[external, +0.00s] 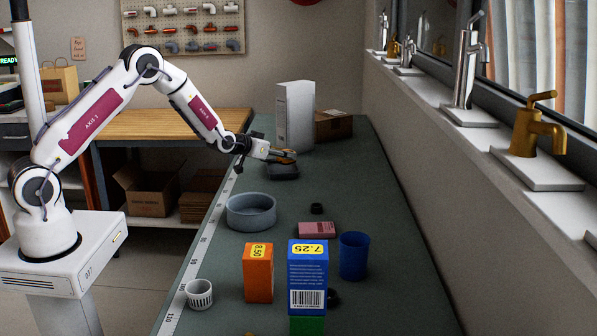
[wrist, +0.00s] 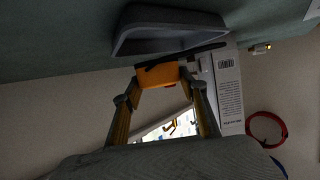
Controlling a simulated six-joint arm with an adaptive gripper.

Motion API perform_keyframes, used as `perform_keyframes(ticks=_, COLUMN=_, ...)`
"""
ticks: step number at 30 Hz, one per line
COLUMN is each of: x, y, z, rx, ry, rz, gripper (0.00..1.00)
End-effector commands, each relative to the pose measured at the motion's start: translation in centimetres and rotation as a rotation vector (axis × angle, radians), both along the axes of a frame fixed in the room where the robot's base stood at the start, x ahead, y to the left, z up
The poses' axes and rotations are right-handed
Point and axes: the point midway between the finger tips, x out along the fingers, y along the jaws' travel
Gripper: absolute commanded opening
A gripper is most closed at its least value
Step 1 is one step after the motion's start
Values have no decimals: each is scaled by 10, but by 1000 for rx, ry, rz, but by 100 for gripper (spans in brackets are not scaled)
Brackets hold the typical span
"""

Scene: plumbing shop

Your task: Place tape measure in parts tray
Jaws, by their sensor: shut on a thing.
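My gripper (external: 277,155) is shut on an orange tape measure (wrist: 158,76) with a dark strip along one edge. In the external view the tape measure (external: 287,160) is small and partly covered by the fingers. In the wrist view both fingers of my gripper (wrist: 156,88) press its sides. The parts tray (external: 283,173) is dark grey, shallow and rectangular, on the bench just below my gripper. The tray (wrist: 168,42) also shows beyond the tape measure in the wrist view. I cannot tell whether the two touch.
A tall white box (external: 296,115) and a cardboard box (external: 333,126) stand behind the tray. A grey round bowl (external: 251,212) is nearer the camera. Bench right of the tray is clear.

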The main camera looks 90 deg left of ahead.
Motion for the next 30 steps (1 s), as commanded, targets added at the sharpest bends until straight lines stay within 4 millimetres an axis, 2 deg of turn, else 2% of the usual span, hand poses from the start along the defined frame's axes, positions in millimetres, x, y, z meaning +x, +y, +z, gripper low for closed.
perform_keyframes(ticks=9, x=0, y=0, z=-27, rx=1, ry=-1, rz=0, gripper=12)
perform_keyframes(ticks=30, x=0, y=0, z=-35, rx=2, ry=-2, rz=0, gripper=12)
